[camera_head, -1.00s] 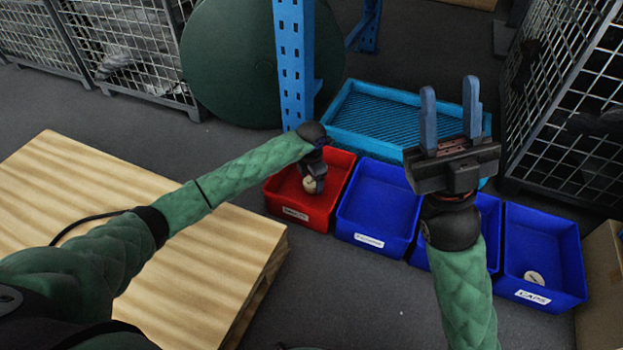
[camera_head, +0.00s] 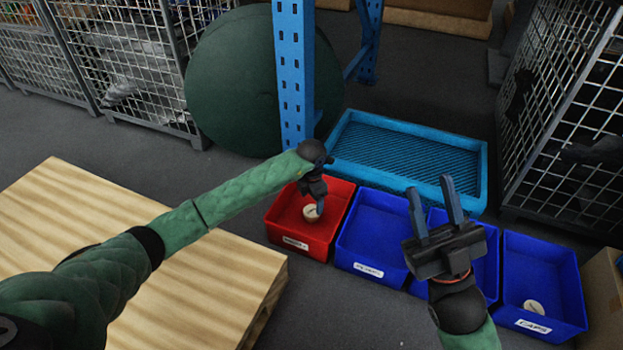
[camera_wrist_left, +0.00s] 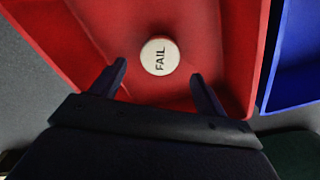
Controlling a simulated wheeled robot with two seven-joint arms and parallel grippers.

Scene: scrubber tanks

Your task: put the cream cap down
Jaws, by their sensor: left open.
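The cream cap (camera_head: 311,212), a small round disc, lies in the red bin (camera_head: 285,240). In the left wrist view the cap (camera_wrist_left: 159,57) shows the word FAIL on its top, with red bin floor around it. My left gripper (camera_head: 318,200) is over the red bin, its arm reaching in from the left. In the left wrist view its two fingers (camera_wrist_left: 160,78) are spread apart, with the cap just beyond the gap between the tips. My right gripper (camera_head: 432,203) points upward over the blue bins, fingers apart and empty.
Blue bins (camera_head: 365,240) stand in a row right of the red bin. The rightmost, labelled CAPS (camera_head: 566,290), holds a pale disc. A light-blue tray (camera_head: 480,180) and a blue rack post (camera_head: 294,80) are behind.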

